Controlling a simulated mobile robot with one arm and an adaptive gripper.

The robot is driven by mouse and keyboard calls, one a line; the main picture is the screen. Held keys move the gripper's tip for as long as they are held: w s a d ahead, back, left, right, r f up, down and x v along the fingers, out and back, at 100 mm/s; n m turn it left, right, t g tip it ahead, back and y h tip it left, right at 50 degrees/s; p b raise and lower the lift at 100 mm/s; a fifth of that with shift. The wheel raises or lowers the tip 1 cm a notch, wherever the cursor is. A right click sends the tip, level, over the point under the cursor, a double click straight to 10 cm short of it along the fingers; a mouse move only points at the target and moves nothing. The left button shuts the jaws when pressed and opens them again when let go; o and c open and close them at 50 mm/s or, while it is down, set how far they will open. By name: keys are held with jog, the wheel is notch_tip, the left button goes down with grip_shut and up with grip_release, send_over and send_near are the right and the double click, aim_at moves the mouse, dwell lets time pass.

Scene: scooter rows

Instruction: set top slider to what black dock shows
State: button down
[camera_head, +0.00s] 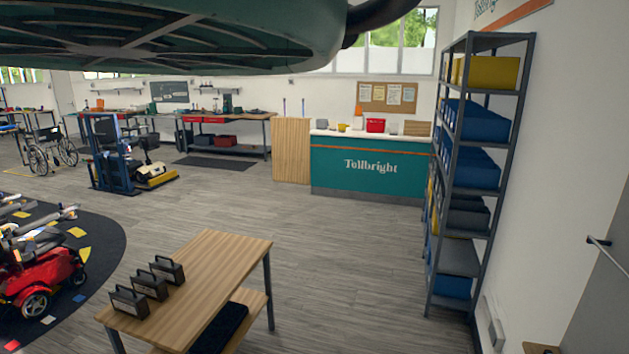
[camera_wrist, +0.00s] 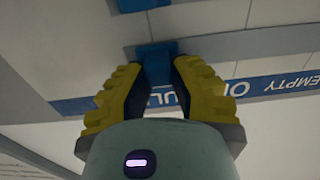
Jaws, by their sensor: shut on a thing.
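In the wrist view, my gripper (camera_wrist: 160,75), with yellow ridged fingers, is shut on a blue slider tab (camera_wrist: 157,52). The tab stands against a pale panel (camera_wrist: 285,45). A blue strip (camera_wrist: 255,90) on the panel carries white lettering seen upside down; "EMPTY" reads at the right, and other letters are partly hidden by the fingers. Another blue piece (camera_wrist: 140,4) is cut off at the top edge. I cannot make out a black dock or its reading in either view. My gripper is outside the head view.
In the head view, a wooden table (camera_head: 222,262) stands in front with several black handled packs (camera_head: 150,284). A shelf rack (camera_head: 477,180) is at the right. A teal counter (camera_head: 370,168) is behind, and a red scooter (camera_head: 40,270) is at the left. Grey floor between them is clear.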

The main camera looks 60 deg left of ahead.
jog(key=shift+s+d, duration=0.3)
jog(key=c, duration=0.8)
grip_release()
jog(key=shift+a, duration=0.15)
jog(key=shift+v, duration=3.65)
